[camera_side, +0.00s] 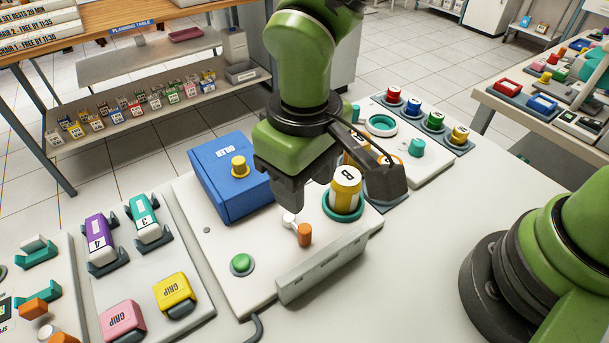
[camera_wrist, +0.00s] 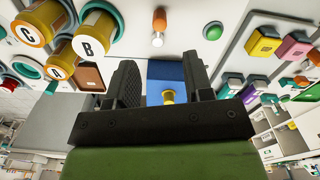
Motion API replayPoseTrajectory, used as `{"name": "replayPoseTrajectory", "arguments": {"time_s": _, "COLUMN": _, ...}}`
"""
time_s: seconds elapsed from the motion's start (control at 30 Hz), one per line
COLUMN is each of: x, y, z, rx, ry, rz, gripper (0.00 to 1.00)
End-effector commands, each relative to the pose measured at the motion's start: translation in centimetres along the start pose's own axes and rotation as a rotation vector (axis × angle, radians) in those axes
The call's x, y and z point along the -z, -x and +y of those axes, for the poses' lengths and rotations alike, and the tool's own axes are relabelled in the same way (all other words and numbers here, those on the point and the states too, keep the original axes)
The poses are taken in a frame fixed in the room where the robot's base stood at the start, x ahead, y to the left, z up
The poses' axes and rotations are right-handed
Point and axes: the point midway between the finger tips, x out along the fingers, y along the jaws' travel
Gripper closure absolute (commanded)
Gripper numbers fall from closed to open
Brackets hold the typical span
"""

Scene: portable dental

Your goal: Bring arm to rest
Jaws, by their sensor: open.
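My gripper (camera_side: 288,198) hangs over the white work panel (camera_side: 240,300), in front of the blue box (camera_side: 214,192) with a yellow knob (camera_side: 240,167). In the wrist view my gripper (camera_wrist: 160,68) has its two dark fingers apart, with nothing between them. The blue box (camera_wrist: 165,75) shows beyond the gap. A yellow jar marked B (camera_side: 345,186) stands upright in a teal ring, right of the fingers in the side view. Other yellow jars behind it are partly hidden by my wrist. The wrist view shows jars B (camera_wrist: 90,42), A (camera_wrist: 58,68) and C (camera_wrist: 32,30).
An orange-tipped lever (camera_side: 304,235) and a green button (camera_side: 242,264) are on the panel. Coloured blocks in holders, such as a purple one (camera_side: 98,233), stand left. Several capped pots line a rack (camera_side: 425,170) behind. The table at right front (camera_side: 420,270) is bare.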

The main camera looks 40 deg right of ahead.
Motion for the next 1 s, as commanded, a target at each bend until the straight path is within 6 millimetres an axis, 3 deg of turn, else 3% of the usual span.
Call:
{"name": "replayPoseTrajectory", "arguments": {"time_s": 0.17, "x": 0.1, "y": 0.9, "z": 0.5, "rx": 0.01, "ry": -0.018, "rz": 0.014, "gripper": 0.53}}
{"name": "replayPoseTrajectory", "arguments": {"time_s": 0.37, "x": -0.5, "y": 6.8, "z": 4.4, "rx": 0.074, "ry": -0.142, "rz": 0.116, "gripper": 0.53}}
{"name": "replayPoseTrajectory", "arguments": {"time_s": 0.5, "x": -2.7, "y": 11.4, "z": 8.1, "rx": 0.124, "ry": -0.259, "rz": 0.219, "gripper": 0.53}}
{"name": "replayPoseTrajectory", "arguments": {"time_s": 0.7, "x": -7.5, "y": 15.8, "z": 12.0, "rx": 0.176, "ry": -0.413, "rz": 0.378, "gripper": 0.53}}
{"name": "replayPoseTrajectory", "arguments": {"time_s": 1.0, "x": -13.8, "y": 17.8, "z": 14.2, "rx": 0.204, "ry": -0.575, "rz": 0.584, "gripper": 0.53}}
